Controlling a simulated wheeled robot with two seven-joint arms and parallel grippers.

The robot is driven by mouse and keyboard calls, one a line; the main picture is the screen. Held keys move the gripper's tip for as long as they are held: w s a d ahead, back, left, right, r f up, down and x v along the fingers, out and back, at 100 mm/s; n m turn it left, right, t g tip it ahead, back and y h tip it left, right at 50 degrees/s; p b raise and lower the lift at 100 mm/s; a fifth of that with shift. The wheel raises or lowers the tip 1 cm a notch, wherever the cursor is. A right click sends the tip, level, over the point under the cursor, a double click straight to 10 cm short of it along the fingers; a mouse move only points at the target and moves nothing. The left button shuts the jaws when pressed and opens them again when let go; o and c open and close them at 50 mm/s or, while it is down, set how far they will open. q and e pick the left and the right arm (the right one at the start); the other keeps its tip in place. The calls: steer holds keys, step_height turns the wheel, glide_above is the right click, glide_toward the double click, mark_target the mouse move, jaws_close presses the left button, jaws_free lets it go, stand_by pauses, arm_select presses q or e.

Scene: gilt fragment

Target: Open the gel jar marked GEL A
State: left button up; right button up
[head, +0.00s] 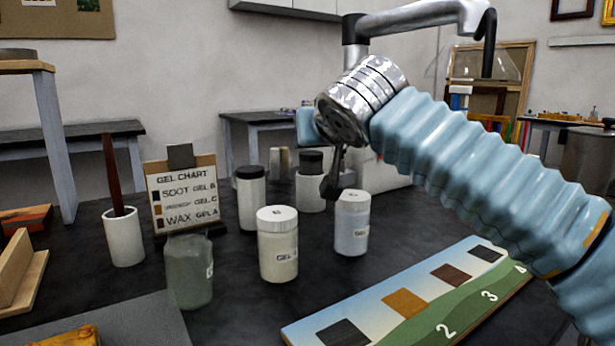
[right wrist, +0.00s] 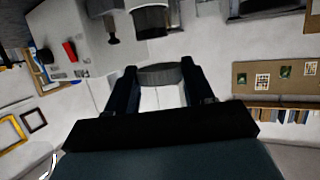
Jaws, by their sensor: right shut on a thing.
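My right gripper (head: 336,170) reaches in from the right above the bench. It is shut on a dark round lid (right wrist: 160,74), seen between its fingers in the right wrist view. In the head view the dark lid (head: 330,188) hangs beside the top of a white-lidded jar (head: 352,235); I cannot tell whether they touch. Another white-lidded jar (head: 278,255) stands at the middle. Both labels start with GEL, but their letters are unclear. A grey-green jar (head: 189,275) at front left shows no lid; its label is turned away. My left gripper is not in view.
A gel chart (head: 184,195) stands behind the grey-green jar, beside a white pot (head: 123,238) with a brown stick. Two black-lidded jars (head: 251,205) (head: 310,190) stand behind. A painted numbered panel (head: 405,300) lies at front right.

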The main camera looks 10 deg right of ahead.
steer(key=f, duration=0.2)
steer(key=w+a+f+b, duration=0.1)
steer(key=f, duration=0.1)
steer(key=w+f, duration=0.1)
steer(key=f, duration=0.1)
steer(key=shift+w+a+f, duration=0.1)
steer(key=shift+w+a, duration=0.05)
steer(key=shift+f+b, duration=0.1)
steer(key=shift+b, duration=0.25)
steer(key=shift+f+b, duration=0.5)
steer(key=shift+b, duration=0.05)
steer(key=o, duration=1)
steer(key=shift+r, duration=0.1)
steer(key=shift+r, duration=0.1)
